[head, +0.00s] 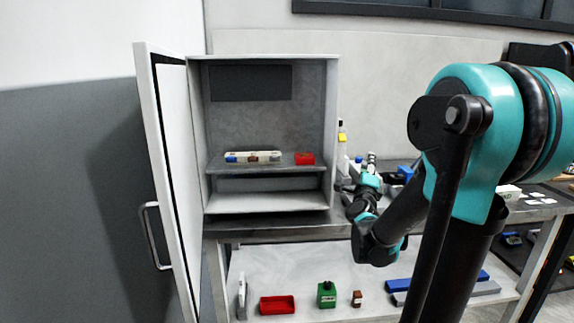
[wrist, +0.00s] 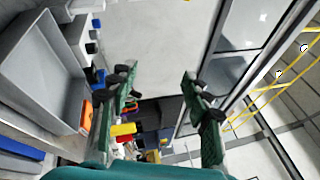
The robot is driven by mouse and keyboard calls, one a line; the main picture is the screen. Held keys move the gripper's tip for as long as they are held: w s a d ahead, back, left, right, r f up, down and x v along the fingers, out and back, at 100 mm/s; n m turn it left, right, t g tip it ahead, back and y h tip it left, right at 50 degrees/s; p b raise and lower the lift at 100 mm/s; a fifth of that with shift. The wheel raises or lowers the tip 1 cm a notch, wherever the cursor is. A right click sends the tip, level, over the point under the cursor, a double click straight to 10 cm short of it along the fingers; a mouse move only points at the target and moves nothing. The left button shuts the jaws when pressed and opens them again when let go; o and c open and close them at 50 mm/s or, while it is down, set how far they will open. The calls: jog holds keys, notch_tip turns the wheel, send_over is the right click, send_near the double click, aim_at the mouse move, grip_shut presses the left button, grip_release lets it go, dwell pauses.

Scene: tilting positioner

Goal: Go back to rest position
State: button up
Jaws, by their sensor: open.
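My gripper (wrist: 162,84) shows in the wrist view with its two green and black fingers spread apart and nothing between them. In the head view my teal and black arm comes in from the right and bends down and inward. My gripper end (head: 364,178) is at the right side of the open cabinet (head: 334,130), outside it and above the bench. The fine shape of the fingers is hard to make out in the head view.
The cabinet door (head: 172,180) stands open at left. A bottle (head: 342,148) stands near my gripper. Below are a red bin (head: 277,305) and a green container (head: 326,294).

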jog(key=s+a+f+n+g+y, duration=0.4)
jog(key=s+a+f+n, duration=0.15)
jog(key=f+n, duration=0.3)
jog(key=s+a+f+n+g+y, duration=0.3)
jog(key=s+a+f+n+y, duration=0.25)
jog(key=f+n, duration=0.3)
jog(key=s+d+f+n+g+h, duration=0.1)
jog(key=s+f+n+g, duration=0.2)
jog(key=s+f, duration=0.3)
jog(key=s+d+f+n+g+h, duration=0.2)
jog(key=s+f+n+g, duration=0.2)
jog(key=s, duration=0.7)
notch_tip(320, 180, down, 2)
jog(key=shift+d+f+g, duration=0.15)
jog(key=shift+d+g, duration=0.15)
jog(key=shift+g, duration=0.4)
jog(key=shift+s+h, duration=0.1)
jog(key=shift+h, duration=0.15)
